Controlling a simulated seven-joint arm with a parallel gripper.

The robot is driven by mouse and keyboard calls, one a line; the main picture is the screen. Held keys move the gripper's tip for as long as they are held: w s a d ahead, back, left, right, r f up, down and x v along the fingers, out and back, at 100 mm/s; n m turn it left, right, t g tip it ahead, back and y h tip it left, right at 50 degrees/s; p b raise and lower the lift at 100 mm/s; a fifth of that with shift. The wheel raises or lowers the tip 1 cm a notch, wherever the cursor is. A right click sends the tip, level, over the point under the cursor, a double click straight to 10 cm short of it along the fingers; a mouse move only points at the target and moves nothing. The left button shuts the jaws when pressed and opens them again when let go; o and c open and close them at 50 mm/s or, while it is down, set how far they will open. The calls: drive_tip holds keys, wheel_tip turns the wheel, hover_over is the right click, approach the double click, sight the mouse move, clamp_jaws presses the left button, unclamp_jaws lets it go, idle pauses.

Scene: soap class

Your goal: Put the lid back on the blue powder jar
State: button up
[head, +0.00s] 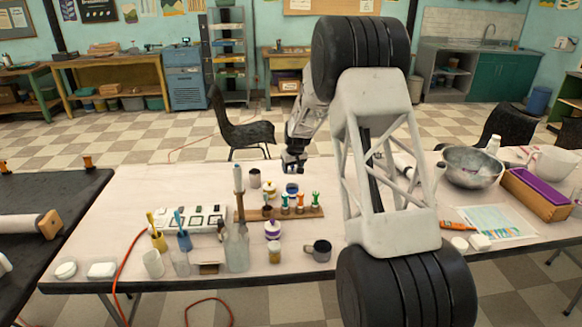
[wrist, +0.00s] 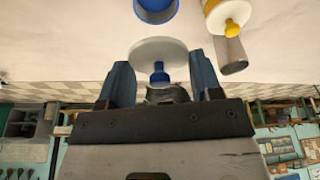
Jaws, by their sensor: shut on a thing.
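The lid (wrist: 145,50) is a pale disc with a blue knob (wrist: 158,70), seen between my fingers in the wrist view. My gripper (wrist: 160,78) is shut on the lid by this knob. The blue powder jar (wrist: 155,10) is open at the top edge of the wrist view, just beyond the lid and apart from it. In the head view the blue jar (head: 292,188) stands on the table, and my gripper (head: 293,164) is above and slightly behind it. The lid is too small to make out clearly there.
A white jar with a yellow-knobbed lid (wrist: 228,25) and a grey cylinder (wrist: 232,55) stand close by. A wooden rack with several coloured stamps (head: 300,211), a purple-lidded jar (head: 273,230), a clear bottle (head: 237,250) and a mug (head: 320,250) crowd the front.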

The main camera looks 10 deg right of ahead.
drive_tip(key=shift+f, duration=0.1)
idle(0.3)
drive_tip(key=shift+f, duration=3.1)
drive_tip(key=shift+f, duration=0.2)
idle(1.0)
drive_tip(key=o, duration=1.2)
drive_tip(key=shift+r, duration=0.15)
drive_tip(key=shift+r, duration=3.35)
